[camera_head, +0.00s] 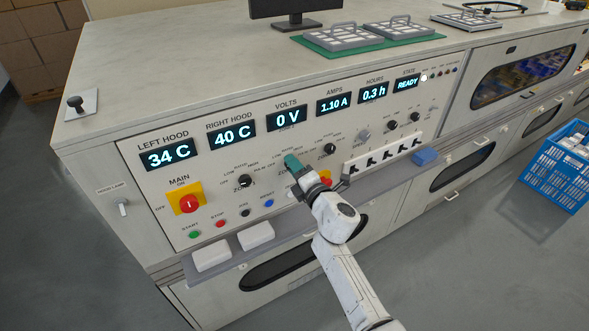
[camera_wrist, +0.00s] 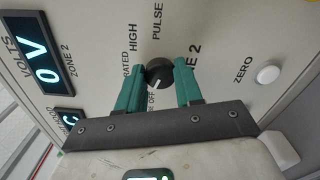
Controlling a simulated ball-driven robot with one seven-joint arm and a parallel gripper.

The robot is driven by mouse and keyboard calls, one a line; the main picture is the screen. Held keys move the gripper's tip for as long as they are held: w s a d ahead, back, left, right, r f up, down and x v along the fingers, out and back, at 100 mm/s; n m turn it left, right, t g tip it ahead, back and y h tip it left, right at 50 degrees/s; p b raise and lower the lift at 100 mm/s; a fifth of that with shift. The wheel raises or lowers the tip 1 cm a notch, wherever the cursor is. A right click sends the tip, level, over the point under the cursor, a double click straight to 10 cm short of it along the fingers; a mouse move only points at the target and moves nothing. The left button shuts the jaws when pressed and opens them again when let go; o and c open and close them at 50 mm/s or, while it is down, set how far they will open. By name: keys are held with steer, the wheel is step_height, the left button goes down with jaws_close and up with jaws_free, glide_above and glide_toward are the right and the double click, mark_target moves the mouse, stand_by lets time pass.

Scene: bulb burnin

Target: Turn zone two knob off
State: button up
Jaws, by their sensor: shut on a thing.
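The zone two knob (camera_wrist: 159,72) is a round black knob with a white pointer line, on the cream panel beside a partly hidden label ending in 2. My gripper (camera_wrist: 162,69) has its green fingers on both sides of the knob and is shut on it. The pointer line faces toward the bottom of the wrist view, at the OFF mark (camera_wrist: 152,96). The LOW mark is hidden. In the head view my gripper (camera_head: 292,162) reaches the panel's middle, and its fingers hide the knob.
Similar black knobs sit left (camera_head: 245,181) and right (camera_head: 330,149) of my gripper in the head view. A red main switch (camera_head: 188,204) on yellow is farther left. A grey ledge (camera_head: 215,268) juts out below. A white button (camera_wrist: 268,74) labelled ZERO is nearby in the wrist view.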

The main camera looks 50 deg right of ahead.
steer(key=shift+a+f+n, duration=0.1)
steer(key=shift+n, duration=0.8)
steer(key=o, duration=1)
steer(key=shift+o, duration=0.2)
steer(key=v, duration=1)
steer(key=shift+s, duration=0.4)
